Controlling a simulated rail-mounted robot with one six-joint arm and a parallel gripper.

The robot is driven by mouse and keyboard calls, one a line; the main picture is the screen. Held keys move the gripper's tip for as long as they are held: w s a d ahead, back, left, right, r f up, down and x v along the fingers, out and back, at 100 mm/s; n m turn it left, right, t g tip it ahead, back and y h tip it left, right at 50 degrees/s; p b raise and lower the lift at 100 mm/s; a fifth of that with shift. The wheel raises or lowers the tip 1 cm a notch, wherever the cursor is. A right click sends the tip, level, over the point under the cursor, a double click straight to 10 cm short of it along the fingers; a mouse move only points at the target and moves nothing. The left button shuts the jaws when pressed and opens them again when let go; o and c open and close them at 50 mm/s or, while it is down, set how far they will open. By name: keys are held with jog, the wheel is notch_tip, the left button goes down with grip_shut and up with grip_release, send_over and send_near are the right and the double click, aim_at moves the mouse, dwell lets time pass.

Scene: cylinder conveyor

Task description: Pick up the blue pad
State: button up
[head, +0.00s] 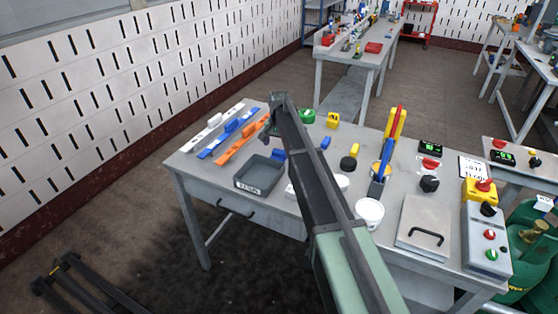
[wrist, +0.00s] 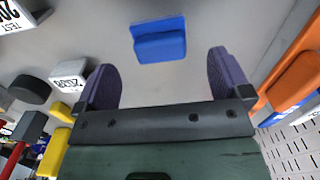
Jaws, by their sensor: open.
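The blue pad (wrist: 160,42) lies on the grey table and shows whole in the wrist view, a block with a thin flat edge behind it. It appears ahead of my gripper (wrist: 162,72), between the lines of the two purple fingers and apart from them. The fingers are wide apart with nothing between them. In the head view the blue pad (head: 278,154) sits just behind the grey tray, partly covered by my arm. My gripper (head: 270,136) hangs just left of the arm there, small and hard to make out.
The grey tray (head: 259,176) stands in front of the pad. Orange (head: 242,139) and blue (head: 226,138) strips lie to the left. A black knob (head: 348,163), a yellow block (head: 354,150) and another blue piece (head: 325,143) stand to the right. A white cup (head: 369,213) is near the front edge.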

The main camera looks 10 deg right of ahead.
aim_at(279, 151)
notch_tip(279, 151, down, 5)
jog(key=b, duration=0.4)
jog(key=shift+f, duration=0.1)
jog(key=shift+r, duration=0.25)
jog(key=c, duration=1)
jog(key=shift+r, duration=0.1)
notch_tip(279, 151, up, 20)
jog(key=p, duration=2)
